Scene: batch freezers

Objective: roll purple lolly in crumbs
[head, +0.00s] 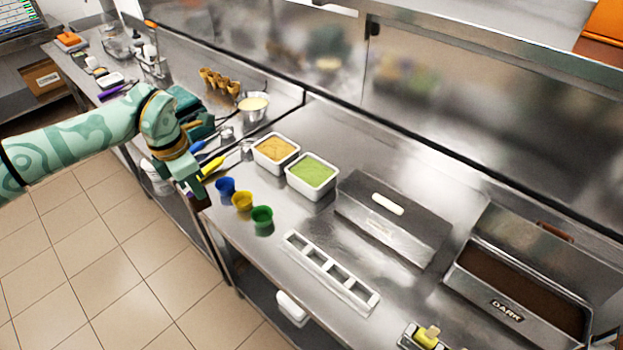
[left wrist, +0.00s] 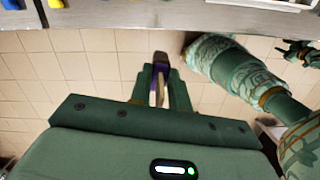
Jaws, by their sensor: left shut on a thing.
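My left gripper (head: 188,188) is over the front edge of the steel counter in the head view. It is shut on the purple lolly (left wrist: 161,66), which shows between the fingers (left wrist: 160,88) in the left wrist view. The lolly has a dark brown end and a pale stick. Only its dark end (head: 202,202) shows in the head view. A white tub of tan-orange crumbs (head: 276,152) and a white tub of green stuff (head: 312,172) stand on the counter, apart from the gripper. My right gripper (left wrist: 300,52) shows small and dark in the left wrist view; its jaws are unclear.
Blue (head: 225,187), yellow (head: 242,200) and green (head: 262,217) cups stand near the counter's front edge. A white slotted rack (head: 330,272), a steel lidded box (head: 392,220) and a "DARK" chocolate tray (head: 506,310) lie to the right. Cones (head: 219,80) stand behind.

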